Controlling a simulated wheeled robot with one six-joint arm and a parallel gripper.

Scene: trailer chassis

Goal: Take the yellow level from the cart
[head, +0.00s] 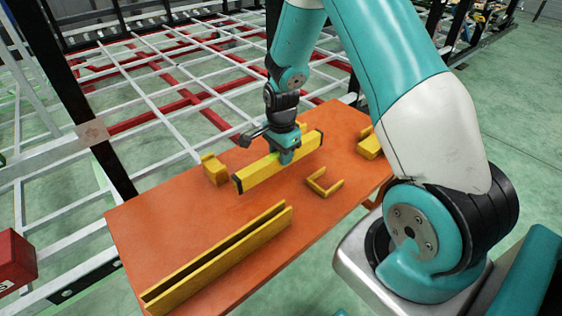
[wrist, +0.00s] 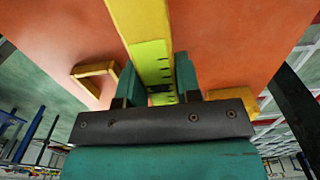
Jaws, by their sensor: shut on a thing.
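The yellow level (head: 258,171) is a long bar with black end caps, over the orange top of the cart (head: 160,222). My gripper (head: 287,156) points down and is shut on the level near its middle. In the wrist view the level (wrist: 140,22) runs from the top edge down between the two fingers of my gripper (wrist: 157,82), with a lime section and black marks there. I cannot tell whether the level still touches the cart top.
A long yellow channel (head: 222,258) lies at the cart's front. A yellow U-shaped bracket (head: 322,187) lies right of the level, and a yellow block (head: 214,170) left of it. Another yellow piece (head: 369,148) sits at the right edge. A white and red chassis frame (head: 150,85) stands behind.

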